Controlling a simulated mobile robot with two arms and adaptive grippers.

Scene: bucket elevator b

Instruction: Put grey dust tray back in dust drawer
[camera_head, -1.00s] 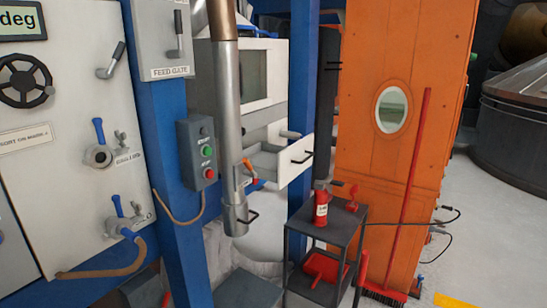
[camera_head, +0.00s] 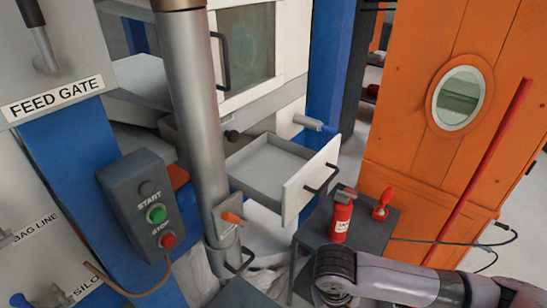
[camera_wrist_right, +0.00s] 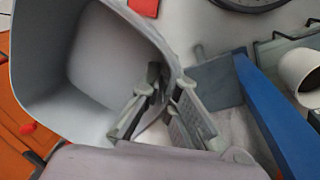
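The dust drawer (camera_head: 312,182) stands pulled open below the white cabinet, with a white front, black handle and grey inside; I see nothing lying in it. A deep grey tray (camera_wrist_right: 85,70), which I take as the dust tray, fills the upper left of the right wrist view, its open side towards the camera. My right gripper (camera_wrist_right: 168,108) has one finger inside the tray and one outside, closed on its wall near the rim. In the head view only my right arm shows, at the lower right; its gripper and the tray are out of sight. My left gripper is not in view.
A dark cart (camera_head: 362,232) with a red fire extinguisher (camera_head: 341,217) stands right of the drawer. A vertical metal pipe (camera_head: 192,110) and a START/STOP box (camera_head: 148,212) are left of it. An orange cabinet (camera_head: 400,160) and red broom handle (camera_head: 490,165) stand at right.

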